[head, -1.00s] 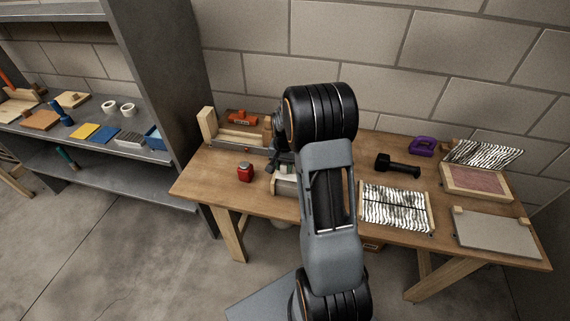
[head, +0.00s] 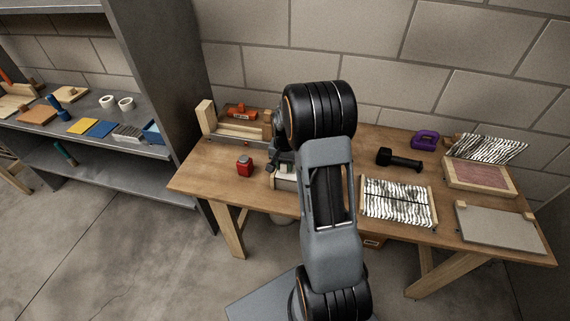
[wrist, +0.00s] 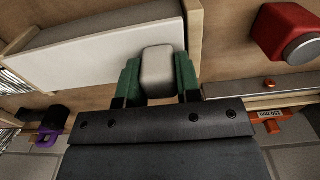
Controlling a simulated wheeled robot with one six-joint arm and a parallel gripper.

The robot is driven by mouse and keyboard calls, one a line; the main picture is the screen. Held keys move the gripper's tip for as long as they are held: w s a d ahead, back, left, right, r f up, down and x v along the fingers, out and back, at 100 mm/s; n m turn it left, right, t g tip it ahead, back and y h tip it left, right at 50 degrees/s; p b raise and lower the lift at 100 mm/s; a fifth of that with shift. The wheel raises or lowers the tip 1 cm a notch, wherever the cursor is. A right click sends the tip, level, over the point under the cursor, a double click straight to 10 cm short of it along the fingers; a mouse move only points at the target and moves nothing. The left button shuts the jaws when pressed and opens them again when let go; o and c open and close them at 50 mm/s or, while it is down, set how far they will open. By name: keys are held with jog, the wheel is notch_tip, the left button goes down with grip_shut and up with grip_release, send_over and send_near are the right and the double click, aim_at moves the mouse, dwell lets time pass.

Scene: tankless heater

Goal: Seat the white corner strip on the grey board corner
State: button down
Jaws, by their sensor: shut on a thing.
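My gripper (wrist: 158,82) is shut, its green fingers on both sides of a pale block with rounded edges, which I take to be the white corner strip (wrist: 158,68). The strip shows end-on, so its length is hidden. Beside it in the wrist view is a board with a white face (wrist: 85,65) and a grey upper side (wrist: 85,28), between wooden pieces. The strip overlaps the board's edge in the picture; I cannot tell whether they touch. In the head view my gripper (head: 280,162) is low over the bench, and my arm hides most of the board and strip.
A red container (head: 244,168) stands on the bench (head: 215,170) close to the left of my gripper. A wooden fixture with an orange tool (head: 240,112) is behind it. A black tool (head: 398,160), a striped panel (head: 397,203) and a flat grey board (head: 498,231) lie right.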

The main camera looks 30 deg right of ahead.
jog(key=shift+f+b, duration=0.65)
jog(key=shift+f, duration=0.05)
dwell(1.4)
jog(key=c, duration=0.7)
grip_release()
jog(key=shift+c, duration=0.2)
notch_tip(320, 180, up, 14)
jog(key=shift+b, duration=0.45)
jog(key=shift+f, duration=0.1)
